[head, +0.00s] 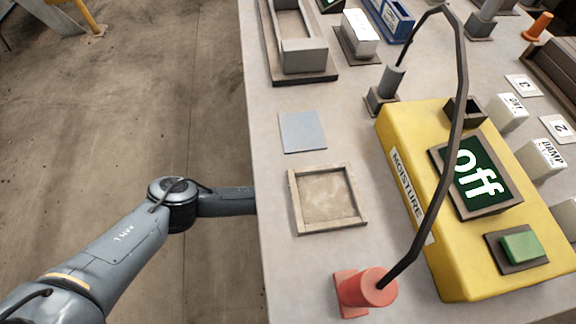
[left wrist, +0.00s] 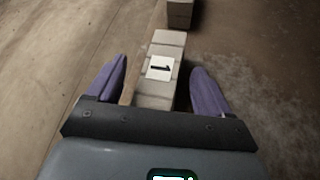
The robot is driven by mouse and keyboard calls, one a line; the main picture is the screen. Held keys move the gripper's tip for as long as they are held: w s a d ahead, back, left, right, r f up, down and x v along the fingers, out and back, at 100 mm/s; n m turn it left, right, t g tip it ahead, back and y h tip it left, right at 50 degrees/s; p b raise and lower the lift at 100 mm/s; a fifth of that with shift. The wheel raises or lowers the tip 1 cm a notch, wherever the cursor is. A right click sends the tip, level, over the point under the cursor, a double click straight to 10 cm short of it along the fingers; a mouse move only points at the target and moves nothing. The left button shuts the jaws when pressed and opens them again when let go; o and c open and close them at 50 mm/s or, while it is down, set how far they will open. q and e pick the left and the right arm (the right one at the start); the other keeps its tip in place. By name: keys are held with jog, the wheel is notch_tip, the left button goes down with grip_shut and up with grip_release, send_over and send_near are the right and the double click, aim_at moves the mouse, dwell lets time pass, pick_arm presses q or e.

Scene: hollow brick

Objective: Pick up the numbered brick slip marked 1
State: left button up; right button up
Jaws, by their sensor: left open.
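The white label marked 1 (left wrist: 160,68) shows in the left wrist view on a column of pale blocks (left wrist: 168,40). I cannot tell where one block ends and the slip begins. My left gripper (left wrist: 158,84) is open, with one purple finger on each side of the column, apparently empty. I cannot tell whether either finger touches it. In the head view my left arm ends at the table's left edge, and its gripper is hidden there. My right gripper is not in view.
The pale table (head: 275,210) carries a square wooden frame (head: 295,205), a blue-grey plate (head: 302,132) and a yellow moisture meter (head: 445,262) reading off. Its dark cable (head: 460,90) runs to a red plug (head: 365,290). Cards marked 3 (head: 523,86) and 2 (head: 560,128) lie right.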

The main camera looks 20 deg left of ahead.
pick_arm(q)
jog(key=shift+c, duration=0.4)
jog(key=shift+d, duration=0.1)
jog(key=shift+c, duration=1.1)
jog(key=c, duration=1)
